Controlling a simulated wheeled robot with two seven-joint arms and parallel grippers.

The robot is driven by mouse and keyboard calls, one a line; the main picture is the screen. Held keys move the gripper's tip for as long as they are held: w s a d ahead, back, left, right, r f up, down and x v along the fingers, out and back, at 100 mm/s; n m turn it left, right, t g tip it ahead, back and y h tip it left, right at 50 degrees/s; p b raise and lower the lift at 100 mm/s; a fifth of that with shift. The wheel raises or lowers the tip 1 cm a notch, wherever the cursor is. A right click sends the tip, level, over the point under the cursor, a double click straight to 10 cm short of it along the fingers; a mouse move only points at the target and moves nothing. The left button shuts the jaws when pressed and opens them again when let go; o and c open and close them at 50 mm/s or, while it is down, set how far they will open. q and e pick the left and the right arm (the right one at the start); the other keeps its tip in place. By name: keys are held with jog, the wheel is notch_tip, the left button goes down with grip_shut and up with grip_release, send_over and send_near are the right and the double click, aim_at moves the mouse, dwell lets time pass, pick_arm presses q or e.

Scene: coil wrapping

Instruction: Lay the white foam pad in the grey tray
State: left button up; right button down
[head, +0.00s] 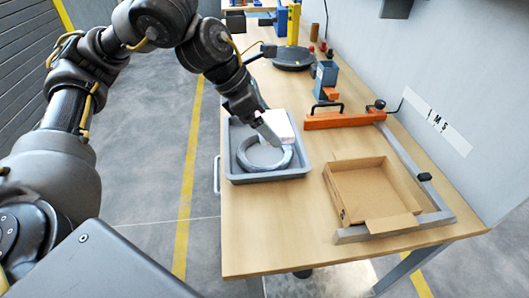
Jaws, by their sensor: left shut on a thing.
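The white foam pad (283,123) is in my left gripper (272,138), over the far right part of the grey tray (288,174). The gripper is shut on it and partly covers it. I cannot tell whether the pad touches the tray or the coil. A grey coil (246,163) lies flat in the tray, just below and left of the gripper tip. My right gripper is not in view.
An open cardboard box (345,205) stands right of the tray, inside a grey metal frame with an orange clamp (335,120). A dark round turntable (293,58) and a blue-grey holder (326,78) stand farther back. The table's front (270,235) is clear.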

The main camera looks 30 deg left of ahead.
pick_arm(q)
jog(key=shift+w+a, duration=0.1)
jog(key=shift+a, duration=0.05)
send_over(253, 137)
jog(key=s+d, duration=0.2)
jog(key=s, duration=0.2)
notch_tip(253, 137, down, 4)
jog(key=f, duration=0.1)
jog(key=w+a+f, duration=0.2)
jog(key=f, duration=0.1)
jog(key=shift+a+f, duration=0.1)
jog(key=shift+a, duration=0.15)
jog(key=shift+w+a+f, duration=0.35)
jog(key=shift+a+f, duration=0.05)
jog(key=shift+f, duration=0.25)
jog(key=f, duration=0.2)
jog(key=f+p, duration=0.1)
jog(key=shift+w+a+f, duration=0.1)
jog(key=shift+a, duration=0.15)
jog(key=shift+f, duration=0.15)
jog(key=shift+d, duration=0.1)
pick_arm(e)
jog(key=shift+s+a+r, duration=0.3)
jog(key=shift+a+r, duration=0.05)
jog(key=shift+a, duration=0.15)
